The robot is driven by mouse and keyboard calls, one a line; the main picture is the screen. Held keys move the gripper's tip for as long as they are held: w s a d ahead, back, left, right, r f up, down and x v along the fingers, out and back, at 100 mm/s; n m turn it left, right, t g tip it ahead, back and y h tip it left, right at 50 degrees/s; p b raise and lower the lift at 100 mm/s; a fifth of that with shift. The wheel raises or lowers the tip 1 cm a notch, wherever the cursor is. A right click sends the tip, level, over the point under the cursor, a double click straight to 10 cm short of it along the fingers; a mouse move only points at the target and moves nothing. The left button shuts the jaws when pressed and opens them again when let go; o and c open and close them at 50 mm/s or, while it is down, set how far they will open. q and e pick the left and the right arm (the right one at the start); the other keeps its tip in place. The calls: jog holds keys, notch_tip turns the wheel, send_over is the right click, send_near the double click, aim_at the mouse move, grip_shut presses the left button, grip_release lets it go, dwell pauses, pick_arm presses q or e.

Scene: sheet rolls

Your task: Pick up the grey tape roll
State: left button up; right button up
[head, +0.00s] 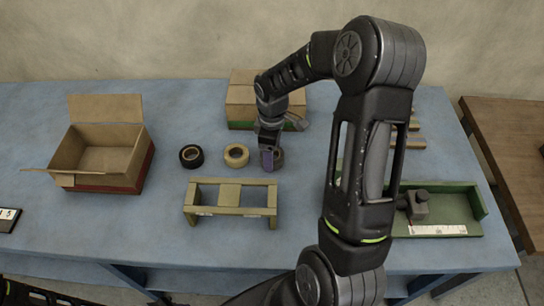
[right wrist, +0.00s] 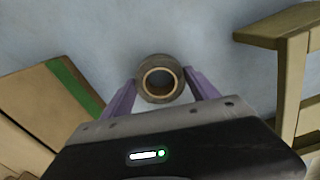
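The grey tape roll (right wrist: 158,78) lies flat on the blue table in the right wrist view, with its round hole facing up. My right gripper (right wrist: 160,75) is open, with its two purple fingers on either side of the roll. The fingertips are close to the roll's edges; I cannot tell if either touches. In the head view my right gripper (head: 268,157) points down at the table and mostly hides the grey roll (head: 279,156). My left gripper is out of view; only part of my left arm shows at the bottom left.
A beige roll (head: 236,155) and a black roll (head: 191,156) lie to the left. A wooden stand (head: 230,196) is in front. An open cardboard box (head: 105,150) is at the left, another box (head: 241,100) behind, and a green tray (head: 455,213) at the right.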

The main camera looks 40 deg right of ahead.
jog(key=c, duration=1)
jog(key=shift+o, duration=0.2)
notch_tip(320, 180, up, 10)
jog(key=p, duration=0.7)
